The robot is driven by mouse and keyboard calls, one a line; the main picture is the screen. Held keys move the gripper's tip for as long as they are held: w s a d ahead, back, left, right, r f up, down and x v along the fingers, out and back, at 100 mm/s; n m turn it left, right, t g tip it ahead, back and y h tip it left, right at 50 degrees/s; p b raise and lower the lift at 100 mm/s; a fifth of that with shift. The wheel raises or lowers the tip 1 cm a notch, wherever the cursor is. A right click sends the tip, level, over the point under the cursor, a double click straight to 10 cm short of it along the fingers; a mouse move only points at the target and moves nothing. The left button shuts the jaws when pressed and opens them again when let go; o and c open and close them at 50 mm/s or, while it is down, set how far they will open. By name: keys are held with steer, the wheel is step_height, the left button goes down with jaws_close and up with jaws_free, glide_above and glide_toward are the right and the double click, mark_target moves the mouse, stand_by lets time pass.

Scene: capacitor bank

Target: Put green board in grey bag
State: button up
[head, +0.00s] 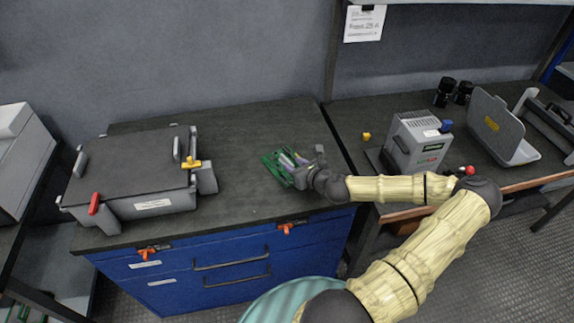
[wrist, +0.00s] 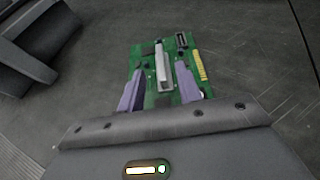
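The green board (head: 276,165) lies on the dark top of the blue cabinet. In the wrist view the board (wrist: 191,53) shows a pale upright part in its middle and a yellow edge strip. My gripper (head: 290,160) is over the board; its two purple fingers (wrist: 159,76) stand apart, one on each side of the pale part, with gaps visible. Contact with the board cannot be told. No soft bag shows clearly. A grey case (head: 154,206) with a dark lid is at left, and an open grey case (head: 507,133) with a yellow label is at right.
A grey device (head: 417,143) with a blue knob stands on the right bench, near a small yellow block (head: 366,136) and black cylinders (head: 446,92). The cabinet top (head: 235,150) is clear between the left case and the board.

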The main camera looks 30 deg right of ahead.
mark_target(290, 163)
steer(key=x, duration=0.4)
steer(key=shift+f, duration=0.1)
stand_by(0.3)
jaws_close()
